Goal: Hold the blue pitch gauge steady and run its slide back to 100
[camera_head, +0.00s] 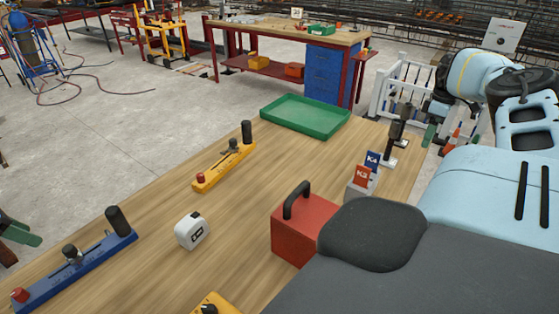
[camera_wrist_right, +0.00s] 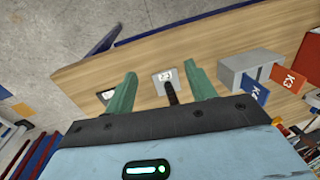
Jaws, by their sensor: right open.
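The blue pitch gauge (camera_head: 90,267) lies on the wooden table at the lower left of the head view. It has a red knob at its near left end, a dark slide knob (camera_head: 71,253) near the middle and an upright black grip (camera_head: 118,220) at its far end. Its scale is too small to read. My left gripper (camera_head: 20,236) shows only in part at the left edge, apart from the gauge.
A yellow gauge (camera_head: 222,168), white tape measure (camera_head: 192,230), red box (camera_head: 292,240) and green tray (camera_head: 305,116) are on the table (camera_head: 150,200). Another yellow piece (camera_head: 215,304) is at the bottom edge. K3 and K4 cards (camera_head: 366,170) stand right. Bare wood surrounds the blue gauge.

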